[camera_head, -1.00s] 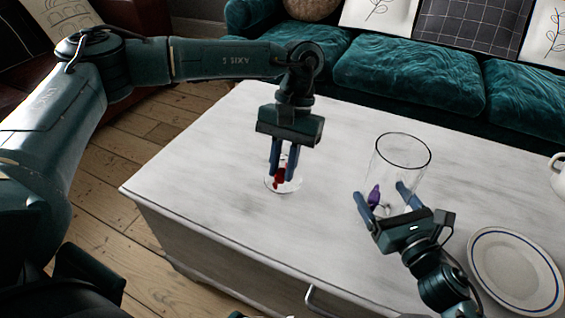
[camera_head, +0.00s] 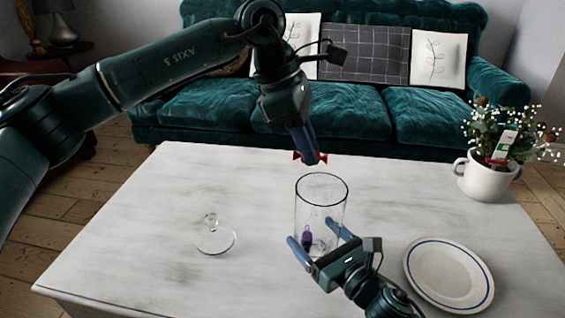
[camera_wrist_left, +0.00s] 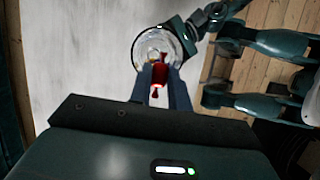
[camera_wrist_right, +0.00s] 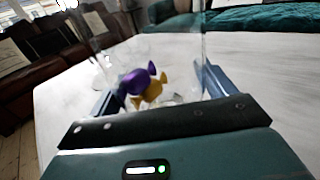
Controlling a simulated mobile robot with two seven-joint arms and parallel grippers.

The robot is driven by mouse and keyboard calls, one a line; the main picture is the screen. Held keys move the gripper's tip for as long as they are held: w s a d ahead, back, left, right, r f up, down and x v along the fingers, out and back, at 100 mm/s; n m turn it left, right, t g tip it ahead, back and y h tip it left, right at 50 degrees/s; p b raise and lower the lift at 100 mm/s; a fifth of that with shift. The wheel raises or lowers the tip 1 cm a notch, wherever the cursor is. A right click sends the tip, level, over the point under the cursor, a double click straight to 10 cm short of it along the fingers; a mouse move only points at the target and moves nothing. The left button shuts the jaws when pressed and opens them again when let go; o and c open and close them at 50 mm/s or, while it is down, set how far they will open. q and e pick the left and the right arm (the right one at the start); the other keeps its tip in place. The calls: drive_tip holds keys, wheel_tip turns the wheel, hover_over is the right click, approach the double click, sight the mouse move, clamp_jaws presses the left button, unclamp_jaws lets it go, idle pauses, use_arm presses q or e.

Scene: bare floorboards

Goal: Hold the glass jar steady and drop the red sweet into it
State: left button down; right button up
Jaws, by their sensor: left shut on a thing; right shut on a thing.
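The clear glass jar (camera_head: 321,205) stands upright on the white table, with a purple sweet (camera_wrist_right: 138,82) and a yellow sweet (camera_wrist_right: 152,92) inside near its bottom. My right gripper (camera_head: 318,240) is shut around the jar's lower part; its fingers flank the glass in the right wrist view (camera_wrist_right: 160,92). My left gripper (camera_head: 309,154) is shut on the red sweet (camera_head: 298,156), a wrapped one, and holds it above the jar's rim. In the left wrist view the red sweet (camera_wrist_left: 160,76) shows between the fingertips, overlapping the jar's round mouth (camera_wrist_left: 166,38).
A clear glass lid with a knob (camera_head: 215,240) lies on the table left of the jar. A blue-rimmed white plate (camera_head: 448,273) lies to the right. A white pot with a flowering plant (camera_head: 487,178) stands at the back right. A green sofa (camera_head: 350,115) is behind the table.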

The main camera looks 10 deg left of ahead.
use_arm(q)
drive_tip(key=shift+d+r, duration=0.2)
drive_tip(key=shift+f+n, duration=0.15)
drive_tip(key=shift+n, duration=0.15)
drive_tip(key=shift+f, duration=2.8)
drive_tip(key=c, duration=1.2)
unclamp_jaws()
drive_tip(key=shift+c, duration=0.2)
drive_tip(key=v, duration=1.2)
drive_tip(key=shift+r, duration=0.1)
